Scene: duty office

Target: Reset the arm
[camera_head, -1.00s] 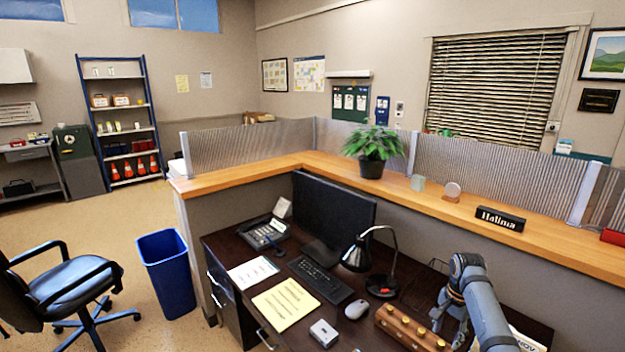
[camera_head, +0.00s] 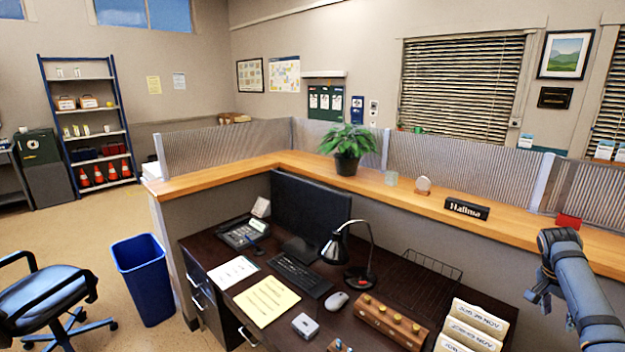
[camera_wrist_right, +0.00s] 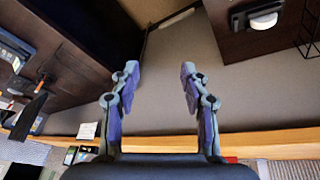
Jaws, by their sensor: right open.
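My right arm (camera_head: 583,285) comes in at the lower right in the head view, bent over the wooden ledge's near side. Its gripper is partly hidden by the arm there. In the right wrist view my right gripper (camera_wrist_right: 160,75) has its two fingers spread wide apart, with nothing between them. Beyond the fingers lies a plain grey surface. My left gripper is in no view.
The dark desk (camera_head: 222,258) holds a monitor (camera_head: 308,215), lamp (camera_head: 360,275), wooden box with knobs (camera_head: 392,318) and file folders (camera_head: 470,325). A wooden ledge (camera_head: 400,196) bears a plant (camera_head: 347,150) and nameplate (camera_head: 466,208). A blue bin (camera_head: 145,282) stands left.

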